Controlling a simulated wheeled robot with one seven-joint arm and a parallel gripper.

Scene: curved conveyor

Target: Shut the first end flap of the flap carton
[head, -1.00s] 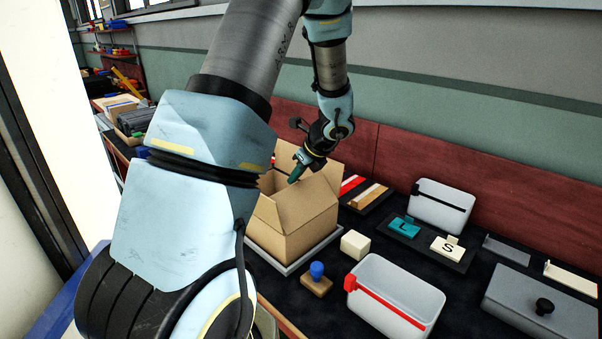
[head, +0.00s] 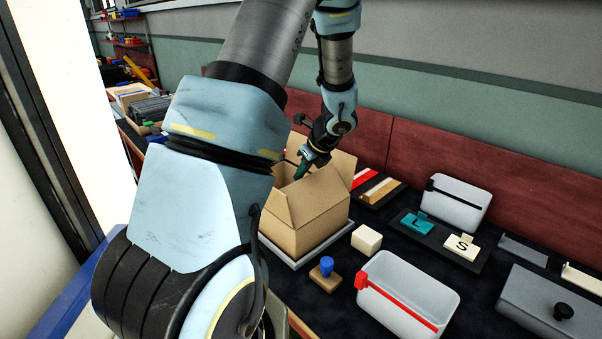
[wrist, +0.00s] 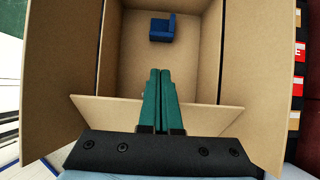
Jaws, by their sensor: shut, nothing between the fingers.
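The flap carton (head: 318,222) is an open brown cardboard box on a grey tray. In the wrist view its long side flaps, left (wrist: 62,90) and right (wrist: 262,80), are spread outward. A near end flap (wrist: 105,112) crosses the picture below the fingers, strongly foreshortened. Whether the fingers touch it I cannot tell. A blue object (wrist: 160,30) lies inside the carton. My gripper (head: 301,174) points down at the carton opening, its teal fingers (wrist: 159,75) shut together and empty. The far end flap does not show clearly.
A cream cube (head: 367,239) and a blue-handled stamp (head: 326,272) stand in front of the carton. A white bin (head: 405,300) with a red strip is to the right. Lettered blocks (head: 462,246) and another bin (head: 458,203) stand farther back, before a red wall panel.

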